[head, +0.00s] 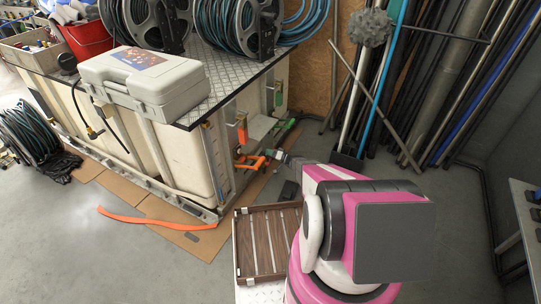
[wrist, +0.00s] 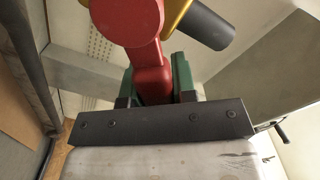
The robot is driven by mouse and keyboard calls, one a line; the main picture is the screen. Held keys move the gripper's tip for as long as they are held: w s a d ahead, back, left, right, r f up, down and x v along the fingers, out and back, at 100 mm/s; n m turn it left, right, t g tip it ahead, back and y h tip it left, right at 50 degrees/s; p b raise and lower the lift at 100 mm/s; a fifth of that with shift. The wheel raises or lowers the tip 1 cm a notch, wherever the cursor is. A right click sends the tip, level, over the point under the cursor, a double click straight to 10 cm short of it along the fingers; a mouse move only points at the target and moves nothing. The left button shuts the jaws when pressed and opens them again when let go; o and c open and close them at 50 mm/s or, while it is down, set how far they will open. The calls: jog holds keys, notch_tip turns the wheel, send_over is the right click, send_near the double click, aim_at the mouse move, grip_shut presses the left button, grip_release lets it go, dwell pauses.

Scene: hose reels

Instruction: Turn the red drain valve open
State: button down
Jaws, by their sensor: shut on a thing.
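The red drain valve (wrist: 130,22) fills the top middle of the wrist view, with a round hub and a handle running down toward me. My gripper (wrist: 153,88) is shut on this red handle, which passes between its green-sided fingers. The fingertips are partly hidden behind the dark bar of my gripper. In the head view, my gripper (head: 271,154) reaches the orange-red fittings at the low corner of the tank unit. The valve is too small there to tell its handle angle.
A white tank unit (head: 170,155) with a metal deck carries hose reels (head: 240,25) and a grey case (head: 145,80). Pipes and poles (head: 440,80) lean at the right. Open floor lies at left.

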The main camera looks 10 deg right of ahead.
jog(key=shift+s+a+r+n, duration=0.45)
jog(key=shift+s+n, duration=0.3)
jog(key=shift+n, duration=0.95)
jog(key=shift+s+a+r+n, duration=0.4)
jog(key=shift+s+a+n, duration=0.25)
jog(key=shift+n, duration=1.05)
jog(key=shift+s+a+r+n, duration=0.45)
jog(key=shift+s+n, duration=0.35)
jog(key=shift+n, duration=0.9)
jog(key=c, duration=0.9)
grip_release()
jog(key=v, duration=1)
jog(key=shift+s+d, duration=0.25)
jog(key=shift+d, duration=0.05)
